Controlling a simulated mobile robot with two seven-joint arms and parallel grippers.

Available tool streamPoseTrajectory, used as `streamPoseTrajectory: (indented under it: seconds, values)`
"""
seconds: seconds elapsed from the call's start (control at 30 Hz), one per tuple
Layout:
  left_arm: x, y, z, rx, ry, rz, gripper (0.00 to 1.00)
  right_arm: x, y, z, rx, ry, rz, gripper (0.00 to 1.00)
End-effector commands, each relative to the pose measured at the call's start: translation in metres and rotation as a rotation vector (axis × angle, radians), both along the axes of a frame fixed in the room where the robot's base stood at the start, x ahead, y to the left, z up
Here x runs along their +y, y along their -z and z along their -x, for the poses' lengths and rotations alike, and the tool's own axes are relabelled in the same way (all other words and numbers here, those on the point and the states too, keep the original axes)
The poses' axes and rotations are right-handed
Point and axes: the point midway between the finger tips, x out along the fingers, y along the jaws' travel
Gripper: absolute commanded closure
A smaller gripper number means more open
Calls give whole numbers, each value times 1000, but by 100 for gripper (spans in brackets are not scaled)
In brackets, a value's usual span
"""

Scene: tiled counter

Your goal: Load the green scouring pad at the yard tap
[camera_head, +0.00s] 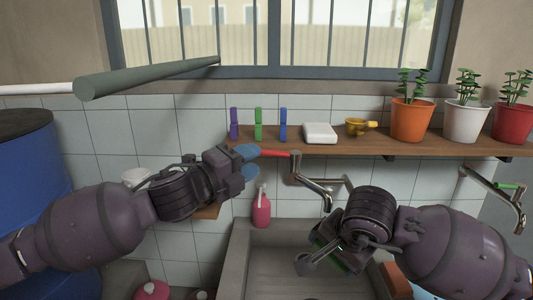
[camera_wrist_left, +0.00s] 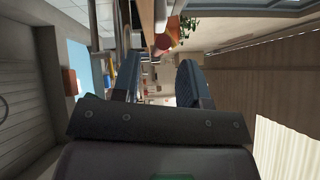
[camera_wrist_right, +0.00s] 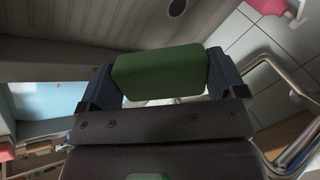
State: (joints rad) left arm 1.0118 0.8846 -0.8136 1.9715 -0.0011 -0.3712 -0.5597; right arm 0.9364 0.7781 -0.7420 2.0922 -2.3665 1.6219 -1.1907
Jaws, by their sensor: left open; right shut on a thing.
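The green scouring pad (camera_wrist_right: 158,73) lies between the fingers of my right gripper (camera_wrist_right: 165,80), which is shut on it. In the head view, my right gripper (camera_head: 318,258) is over the sink (camera_head: 270,285), and the pad is almost wholly hidden by it. My left gripper (camera_head: 247,162) is open in front of the tiled wall, close to the red handle (camera_head: 272,153) of a metal tap (camera_head: 312,183); I cannot tell whether they touch. The left wrist view shows nothing between its fingers (camera_wrist_left: 160,82). Another tap (camera_head: 505,192) with a green handle is at the right edge.
A pink bottle (camera_head: 262,210) stands behind the sink. A blue barrel (camera_head: 25,170) is at the left.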

Motion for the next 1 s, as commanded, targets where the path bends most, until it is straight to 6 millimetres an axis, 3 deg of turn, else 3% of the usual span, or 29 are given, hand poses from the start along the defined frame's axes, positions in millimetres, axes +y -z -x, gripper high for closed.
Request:
streamPoseTrajectory:
  seconds: [0.3, 0.73, 1.0]
  values:
    - [-30, -4, -29, -1, 0, 1, 60, 0, 0, 0, 0, 0, 0, 29]
    - [-35, -4, -35, 0, 0, 0, 60, 0, 0, 0, 0, 0, 0, 29]
    - [-35, -4, -34, 0, 0, 0, 100, 0, 0, 0, 0, 0, 0, 29]
